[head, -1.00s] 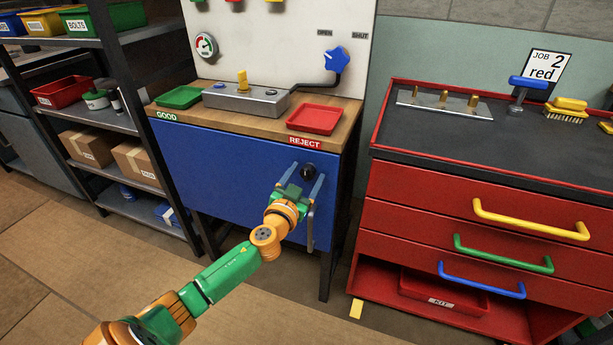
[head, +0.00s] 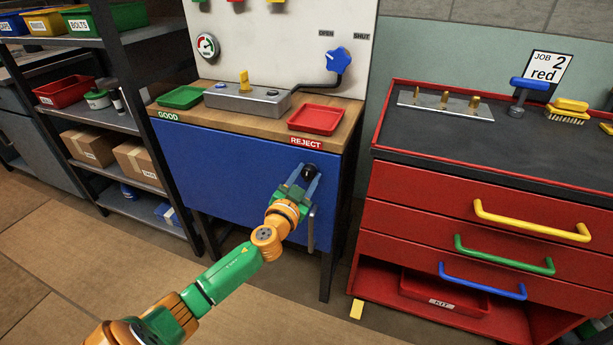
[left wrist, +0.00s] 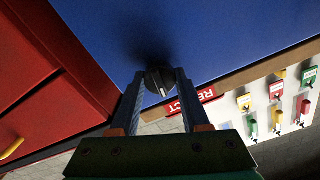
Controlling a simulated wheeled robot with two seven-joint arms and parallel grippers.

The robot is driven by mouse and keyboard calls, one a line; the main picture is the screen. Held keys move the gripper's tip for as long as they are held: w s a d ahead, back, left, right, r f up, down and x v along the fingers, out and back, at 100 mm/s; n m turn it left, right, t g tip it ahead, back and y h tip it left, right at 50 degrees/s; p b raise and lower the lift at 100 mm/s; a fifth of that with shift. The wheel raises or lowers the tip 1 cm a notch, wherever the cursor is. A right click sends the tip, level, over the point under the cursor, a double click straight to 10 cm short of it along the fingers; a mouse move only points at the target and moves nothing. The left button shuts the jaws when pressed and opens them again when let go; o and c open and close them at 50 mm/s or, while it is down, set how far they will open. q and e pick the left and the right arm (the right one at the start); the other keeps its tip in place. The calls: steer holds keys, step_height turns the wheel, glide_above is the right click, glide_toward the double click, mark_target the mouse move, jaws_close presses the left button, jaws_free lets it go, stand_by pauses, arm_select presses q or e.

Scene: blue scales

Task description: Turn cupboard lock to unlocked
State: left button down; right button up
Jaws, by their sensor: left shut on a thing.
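The cupboard is the blue front (head: 225,170) under the wooden worktop. Its lock is a round black knob (head: 309,171) near the top right of the front. In the left wrist view the lock knob (left wrist: 158,82) shows a white pointer line. My left gripper (head: 306,178) is at the lock, its two fingers on either side of the knob and shut on it. The fingers hide part of the knob in the head view. A grey vertical handle (head: 311,228) is just below the gripper. My right gripper is not in view.
On the worktop are a green tray (head: 181,97), a grey box with a yellow lever (head: 244,78) and a red tray (head: 317,119). A red drawer cabinet (head: 430,205) stands close on the right. A dark shelf rack (head: 130,122) stands on the left.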

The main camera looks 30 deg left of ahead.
arm_select(q)
steer(key=m, duration=0.8)
steer(key=shift+p, duration=0.3)
steer(key=m, duration=0.4)
steer(key=shift+m, duration=0.3)
steer(key=shift+m+p, duration=0.45)
steer(key=shift+m, duration=1.45)
steer(key=shift+c, duration=1.9)
jaws_free()
